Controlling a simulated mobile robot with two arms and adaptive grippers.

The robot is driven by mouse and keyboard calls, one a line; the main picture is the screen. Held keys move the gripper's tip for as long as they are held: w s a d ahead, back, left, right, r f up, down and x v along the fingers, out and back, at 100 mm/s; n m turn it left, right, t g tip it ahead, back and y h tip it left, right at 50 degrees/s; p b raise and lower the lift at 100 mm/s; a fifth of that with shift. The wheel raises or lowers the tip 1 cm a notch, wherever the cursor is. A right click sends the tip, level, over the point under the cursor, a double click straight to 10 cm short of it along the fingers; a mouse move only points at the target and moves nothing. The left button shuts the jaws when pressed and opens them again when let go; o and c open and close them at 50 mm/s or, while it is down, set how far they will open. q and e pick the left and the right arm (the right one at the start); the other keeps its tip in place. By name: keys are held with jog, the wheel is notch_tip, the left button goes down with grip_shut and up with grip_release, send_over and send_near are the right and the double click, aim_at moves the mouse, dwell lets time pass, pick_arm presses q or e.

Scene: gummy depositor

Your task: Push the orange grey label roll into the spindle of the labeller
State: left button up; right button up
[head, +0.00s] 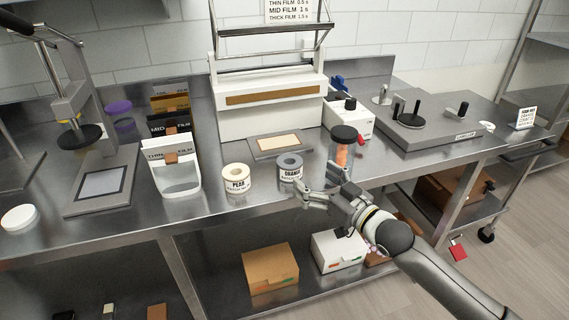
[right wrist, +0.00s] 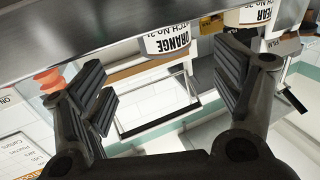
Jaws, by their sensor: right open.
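The orange label roll (head: 290,168), white-sided with a grey top and the word ORANGE, stands upright on the steel table. It also shows in the right wrist view (right wrist: 168,42), beyond and between the fingers. My right gripper (head: 314,190) is open and empty at the table's front edge, just right of and in front of the roll, apart from it. Its spread fingers also show in the right wrist view (right wrist: 165,85). The labeller (head: 452,132) is a grey machine at the back right, with a dark disc and upright post (head: 408,117) on top. My left gripper is not in view.
A PEAR roll (head: 237,178) stands left of the orange roll. A black-lidded jar with orange contents (head: 342,155) stands close behind my right gripper. A beige pad on a grey plate (head: 280,143) lies behind the rolls.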

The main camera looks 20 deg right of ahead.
aim_at(293, 164)
jog(key=x, duration=0.3)
jog(key=shift+a+r, duration=0.25)
jog(key=shift+a, duration=0.1)
jog(key=shift+w+a+f, duration=0.1)
jog(key=shift+w+f, duration=0.05)
jog(key=shift+w, duration=0.4)
jog(key=x, duration=0.4)
jog(key=shift+a+r+p, duration=0.1)
jog(key=shift+r+p, duration=0.1)
jog(key=shift+p, duration=0.2)
jog(key=shift+w+a+f, duration=0.1)
jog(key=shift+w+a, duration=0.05)
jog(key=shift+w, duration=0.3)
jog(key=shift+s, duration=0.1)
jog(key=c, duration=1.1)
